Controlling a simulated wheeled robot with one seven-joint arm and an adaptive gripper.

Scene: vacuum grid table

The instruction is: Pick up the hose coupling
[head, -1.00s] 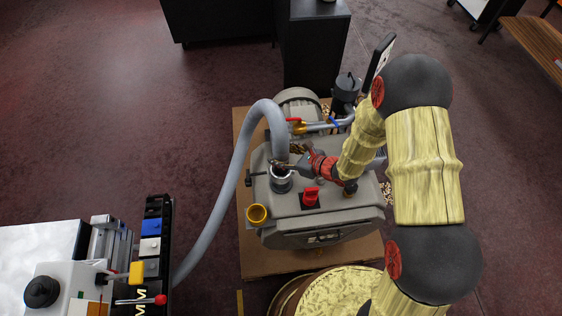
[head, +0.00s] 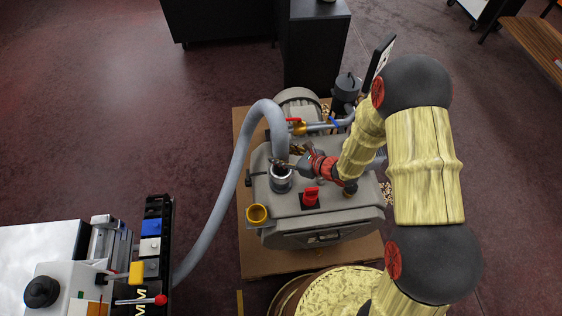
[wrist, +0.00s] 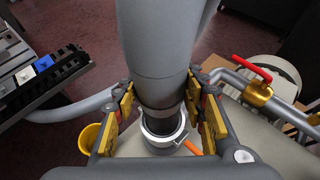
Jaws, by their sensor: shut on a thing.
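The hose coupling (wrist: 160,92) is the grey end piece of a thick grey hose (head: 239,160). In the wrist view it stands upright between the two yellow-padded fingers of my gripper (wrist: 165,108), which is shut on it. Its darker lower end (wrist: 161,122) meets a silver ring-shaped port (wrist: 163,141) on top of the grey pump (head: 334,221). I cannot tell how deep it sits in the port. In the head view my gripper (head: 283,164) reaches in from the right, just above the port (head: 281,182).
A yellow cup-like opening (head: 257,213) is at the pump's left corner. A red switch (head: 310,196) is right of the port. A red-handled valve (head: 299,127) and pipe lie behind. The hose arches left to a machine with a black panel (head: 153,247).

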